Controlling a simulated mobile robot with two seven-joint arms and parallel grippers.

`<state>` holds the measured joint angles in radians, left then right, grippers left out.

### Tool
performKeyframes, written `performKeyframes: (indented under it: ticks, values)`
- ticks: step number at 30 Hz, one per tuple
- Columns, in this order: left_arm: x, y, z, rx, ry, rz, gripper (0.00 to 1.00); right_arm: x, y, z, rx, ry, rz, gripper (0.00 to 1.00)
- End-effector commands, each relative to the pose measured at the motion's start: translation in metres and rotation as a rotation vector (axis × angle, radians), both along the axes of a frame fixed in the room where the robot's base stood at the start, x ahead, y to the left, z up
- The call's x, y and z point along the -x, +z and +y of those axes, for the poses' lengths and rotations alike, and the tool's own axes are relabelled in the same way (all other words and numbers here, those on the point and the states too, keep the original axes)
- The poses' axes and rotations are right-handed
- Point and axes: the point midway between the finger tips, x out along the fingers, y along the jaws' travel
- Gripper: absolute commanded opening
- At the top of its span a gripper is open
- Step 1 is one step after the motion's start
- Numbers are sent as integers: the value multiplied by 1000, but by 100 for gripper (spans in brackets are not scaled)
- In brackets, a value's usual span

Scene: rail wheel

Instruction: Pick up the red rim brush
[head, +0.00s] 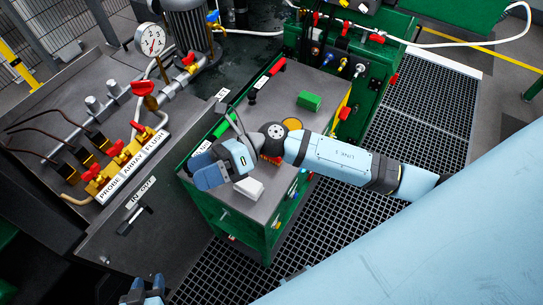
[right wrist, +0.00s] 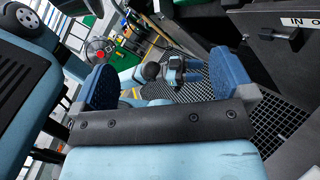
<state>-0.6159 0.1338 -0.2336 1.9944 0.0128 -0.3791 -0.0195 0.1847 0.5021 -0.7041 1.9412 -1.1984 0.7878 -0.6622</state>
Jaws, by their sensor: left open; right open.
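A red piece (head: 270,159) shows on the grey top of the green cart (head: 284,88), mostly hidden under my right wrist. It may be the red rim brush, but I cannot tell its shape. A red bar (head: 277,66) also lies at the cart's far left edge. My right gripper (head: 225,167) is open and empty above the front left of the cart top; its spread blue fingers (right wrist: 166,82) fill the sides of the right wrist view. My left gripper (head: 147,286) is open at the bottom edge of the head view, away from the cart.
The cart top also holds a green block (head: 309,102), a white block (head: 249,188), a yellow disc (head: 292,124) and a green bar (head: 223,127). A bench with valves, pipes and a gauge (head: 150,40) stands to the left. Dark grating (head: 425,100) covers the floor.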

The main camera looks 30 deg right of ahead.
Motion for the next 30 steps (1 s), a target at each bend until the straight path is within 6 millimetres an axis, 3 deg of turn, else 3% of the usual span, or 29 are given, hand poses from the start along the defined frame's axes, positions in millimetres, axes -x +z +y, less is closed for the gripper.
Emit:
performKeyframes:
  ticks: [1,4,8,12,15,20,30]
  values:
    - [2,-10,-3,4,-2,4,43,-2,-16,-5,133,100,-170,100]
    - [4,-20,-4,7,-4,7,43,-8,-48,-30,408,309,-468,100]
    - [2,-30,-1,2,-4,5,43,-37,-81,-89,780,571,-761,100]
    - [-1,-36,1,-1,-3,1,43,-73,-87,-157,1114,791,-921,100]
    - [-1,-39,1,0,-2,0,43,-90,-83,-190,1270,888,-960,100]
    - [-1,-39,1,0,-1,0,43,-100,-82,-211,1367,949,-971,100]
    - [-1,-33,1,-3,-4,-5,43,-100,-143,-210,1366,948,-969,100]
